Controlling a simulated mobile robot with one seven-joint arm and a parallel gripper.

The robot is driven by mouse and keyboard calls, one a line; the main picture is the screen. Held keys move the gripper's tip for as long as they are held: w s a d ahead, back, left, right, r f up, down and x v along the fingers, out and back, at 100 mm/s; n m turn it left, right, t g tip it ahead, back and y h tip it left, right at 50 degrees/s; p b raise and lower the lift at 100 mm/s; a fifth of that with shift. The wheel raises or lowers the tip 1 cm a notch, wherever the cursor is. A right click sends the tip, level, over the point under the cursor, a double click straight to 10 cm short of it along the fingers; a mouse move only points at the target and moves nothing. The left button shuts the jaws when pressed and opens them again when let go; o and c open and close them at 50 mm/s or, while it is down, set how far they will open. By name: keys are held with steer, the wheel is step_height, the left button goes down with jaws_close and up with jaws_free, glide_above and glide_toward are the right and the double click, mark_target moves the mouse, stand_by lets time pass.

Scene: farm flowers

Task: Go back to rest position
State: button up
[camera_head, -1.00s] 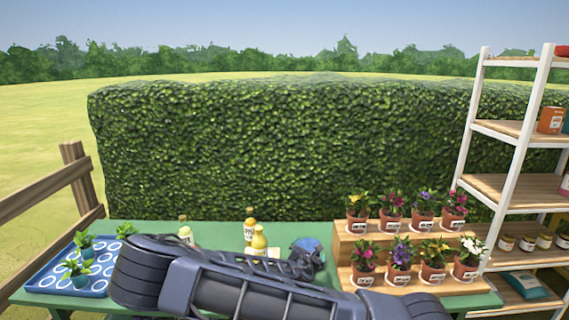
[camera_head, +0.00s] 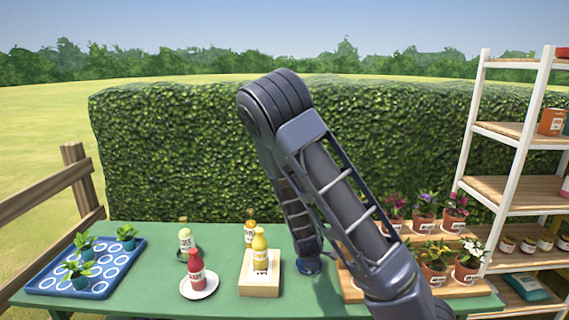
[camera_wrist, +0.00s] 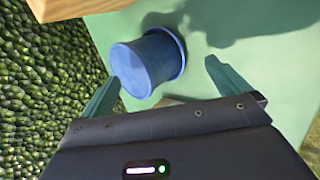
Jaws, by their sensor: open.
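In the wrist view my gripper (camera_wrist: 163,72) is open, with its two green fingers apart and nothing held between them. A blue round cup or pot (camera_wrist: 148,62) stands on the green table (camera_wrist: 285,85) just beyond the fingertips, partly between them in the picture. In the head view my arm rises from the lower right to a high elbow and drops to the table. Its wrist end is near a small blue thing (camera_head: 308,265), seemingly the same cup. The fingers are not clear there.
A blue tray (camera_head: 45,284) with small potted seedlings is at left. Bottles, a white plate (camera_head: 203,290) and a wooden block (camera_head: 246,275) stand mid-table. A wooden stepped stand (camera_head: 455,288) with flowerpots and a white shelf (camera_head: 515,130) are at right. A hedge (camera_head: 180,150) stands behind.

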steer(key=s+d+r+m+g+y, duration=0.1)
steer(key=s+d+r+m, duration=0.15)
steer(key=r, duration=0.45)
steer(key=s+d+r+m+g+y, duration=0.1)
steer(key=s+d+r+m+y, duration=0.1)
steer(key=r+m, duration=0.35)
steer(key=s+d+r+m+g+y, duration=0.1)
steer(key=s+d+r+m, duration=0.15)
steer(key=r, duration=0.55)
steer(key=s+d+r+m+h, duration=0.2)
steer(key=s+d+r+m, duration=0.4)
steer(key=s+d+r, duration=0.4)
steer(key=shift+s+r, duration=2.55)
steer(key=shift+r, duration=0.1)
steer(key=shift+d+m, duration=0.1)
steer(key=shift+m, duration=0.15)
